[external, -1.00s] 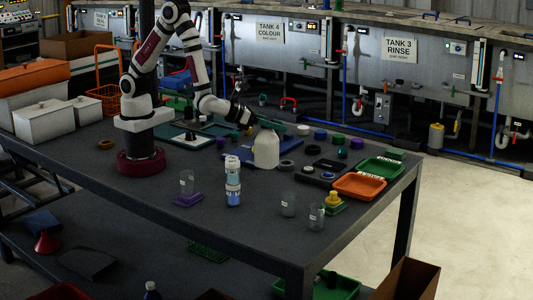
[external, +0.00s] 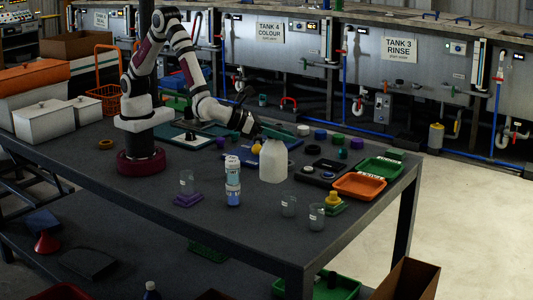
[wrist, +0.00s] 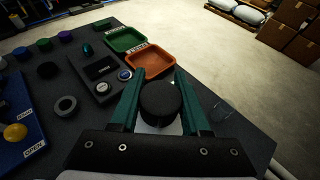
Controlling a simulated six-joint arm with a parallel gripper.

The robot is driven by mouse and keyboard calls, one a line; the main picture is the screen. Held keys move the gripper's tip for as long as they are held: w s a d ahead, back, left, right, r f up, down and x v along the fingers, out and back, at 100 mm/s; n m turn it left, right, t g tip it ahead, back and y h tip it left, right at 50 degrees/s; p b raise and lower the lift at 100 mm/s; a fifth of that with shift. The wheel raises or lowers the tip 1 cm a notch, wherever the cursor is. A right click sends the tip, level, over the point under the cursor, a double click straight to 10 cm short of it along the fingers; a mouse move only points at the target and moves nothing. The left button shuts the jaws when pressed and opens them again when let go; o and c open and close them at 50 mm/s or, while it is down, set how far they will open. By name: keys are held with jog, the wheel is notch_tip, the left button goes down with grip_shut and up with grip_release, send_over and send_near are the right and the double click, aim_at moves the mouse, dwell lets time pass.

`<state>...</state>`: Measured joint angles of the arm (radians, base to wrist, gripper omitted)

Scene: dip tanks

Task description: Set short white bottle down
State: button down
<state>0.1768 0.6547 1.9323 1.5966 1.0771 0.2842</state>
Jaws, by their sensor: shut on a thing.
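The short white bottle (external: 273,165) hangs upright below my gripper (external: 266,135), over the right half of the dark table. In the wrist view its round black cap (wrist: 160,101) sits between the two green fingers of my gripper (wrist: 157,98), which are shut on it. Most of the white body is hidden under the cap there. I cannot tell whether the bottle's base touches the table.
An orange tray (external: 358,187) and a green tray (external: 382,169) lie to the right. Clear beakers (external: 288,206) and a stacked white-and-blue container (external: 233,182) stand nearer the front. A blue board (wrist: 22,135) with a yellow knob lies left in the wrist view.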

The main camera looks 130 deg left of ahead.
aim_at(284, 159)
notch_tip(284, 159, down, 7)
dwell(0.3)
jog(key=shift+c, duration=1.9)
grip_release()
jog(key=shift+f, duration=0.1)
